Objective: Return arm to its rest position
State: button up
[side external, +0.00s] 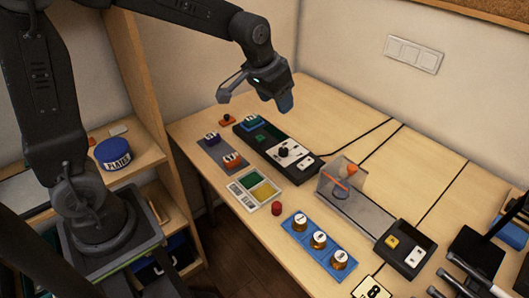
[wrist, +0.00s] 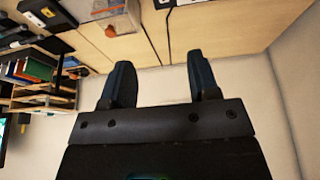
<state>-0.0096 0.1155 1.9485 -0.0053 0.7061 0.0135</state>
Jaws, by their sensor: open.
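My gripper (side external: 284,102) is raised in the air above the back left of the table, its fingers pointing down in the side view. In the wrist view my gripper (wrist: 160,75) has its two dark fingers spread wide apart, with nothing between them. Below it in the side view stands a black device (side external: 277,147) with a teal-and-white part (side external: 252,122) at its back end. The gripper is clear of both.
A colored pad tray (side external: 255,189), a red button (side external: 277,208), a blue block with several knobs (side external: 318,240) and a clear box (side external: 343,190) stand on the table. Wooden shelves (side external: 150,130) are at left.

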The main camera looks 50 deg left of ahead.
jog(key=s+r, duration=0.2)
jog(key=s, duration=0.9)
jog(key=s+r+t, duration=0.1)
jog(key=s+r, duration=0.1)
jog(key=s, duration=0.9)
jog(key=shift+d+r, duration=0.2)
